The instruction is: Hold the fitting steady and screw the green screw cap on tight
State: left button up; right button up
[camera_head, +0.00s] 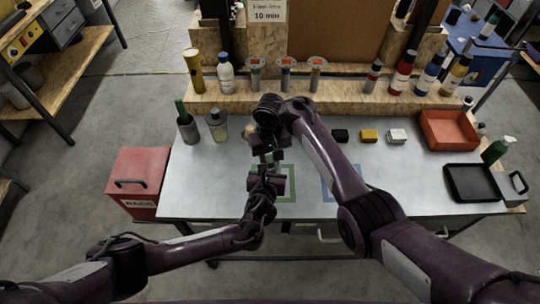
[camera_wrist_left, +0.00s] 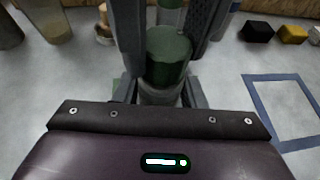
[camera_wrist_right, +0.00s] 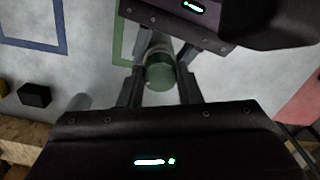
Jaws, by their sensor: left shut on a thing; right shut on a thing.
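The green screw cap (camera_wrist_left: 168,58) sits on top of the pale grey fitting (camera_wrist_left: 160,92) in the left wrist view. My left gripper (camera_wrist_left: 160,90) is shut on the fitting from the near side. My right gripper (camera_head: 266,150) reaches down from above, its fingers on both sides of the cap, shut on it. The right wrist view also shows the cap (camera_wrist_right: 160,76) between the right fingers. In the head view the two grippers meet above the table and largely hide both parts. The thread and any gap between cap and fitting are hidden.
The grey table (camera_head: 215,180) carries a green outlined square (camera_head: 288,196) under the grippers and a blue one (camera_head: 326,190) to its right. Small blocks (camera_head: 369,136), an orange bin (camera_head: 448,130) and a black tray (camera_head: 474,182) stand right. Bottles (camera_head: 226,74) line the back shelf.

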jog(key=m, duration=0.6)
jog(key=shift+a+r, duration=0.1)
jog(key=m, duration=0.7)
jog(key=shift+w, duration=0.1)
jog(key=o, duration=1.1)
jog(key=shift+c, duration=0.9)
